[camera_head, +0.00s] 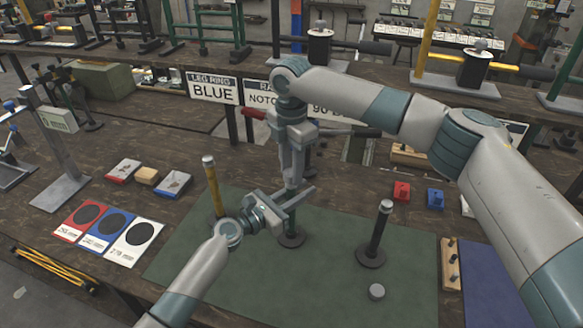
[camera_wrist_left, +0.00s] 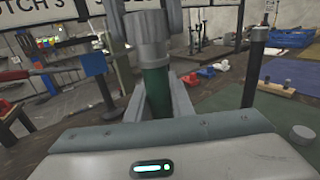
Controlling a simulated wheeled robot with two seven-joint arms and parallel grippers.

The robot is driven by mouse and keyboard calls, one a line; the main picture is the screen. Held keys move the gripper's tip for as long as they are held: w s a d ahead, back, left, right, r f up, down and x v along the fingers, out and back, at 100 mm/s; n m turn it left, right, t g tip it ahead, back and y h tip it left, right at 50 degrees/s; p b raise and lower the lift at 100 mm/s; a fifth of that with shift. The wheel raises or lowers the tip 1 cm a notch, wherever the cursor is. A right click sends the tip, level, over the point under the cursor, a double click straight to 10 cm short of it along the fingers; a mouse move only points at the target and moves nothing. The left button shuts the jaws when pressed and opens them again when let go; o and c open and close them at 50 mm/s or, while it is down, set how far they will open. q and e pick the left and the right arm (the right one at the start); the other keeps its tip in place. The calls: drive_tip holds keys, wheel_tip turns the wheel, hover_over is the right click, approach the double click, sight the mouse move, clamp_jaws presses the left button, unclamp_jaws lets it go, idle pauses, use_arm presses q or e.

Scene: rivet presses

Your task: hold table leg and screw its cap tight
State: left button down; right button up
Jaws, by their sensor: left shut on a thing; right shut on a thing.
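A dark green table leg (camera_wrist_left: 157,88) stands upright between my left gripper's fingers in the left wrist view. Its round base (camera_head: 291,238) rests on the green mat in the head view. My left gripper (camera_head: 288,200) is shut on this leg, coming from the left. A silver cap (camera_wrist_left: 147,30) sits on top of the leg. My right gripper (camera_head: 293,168) reaches down from above and is shut on the cap; its fingers flank it in the wrist view. In the head view the fingers mostly hide the cap. Whether the cap is tight cannot be told.
A yellow leg (camera_head: 212,187) stands left of my left gripper. A black capped leg (camera_head: 377,235) and a loose grey cap (camera_head: 376,292) are to the right on the green mat (camera_head: 330,290). Signs (camera_head: 213,88) stand behind. Red (camera_head: 401,191) and blue (camera_head: 435,197) blocks lie right.

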drive_tip(key=shift+f, duration=0.6)
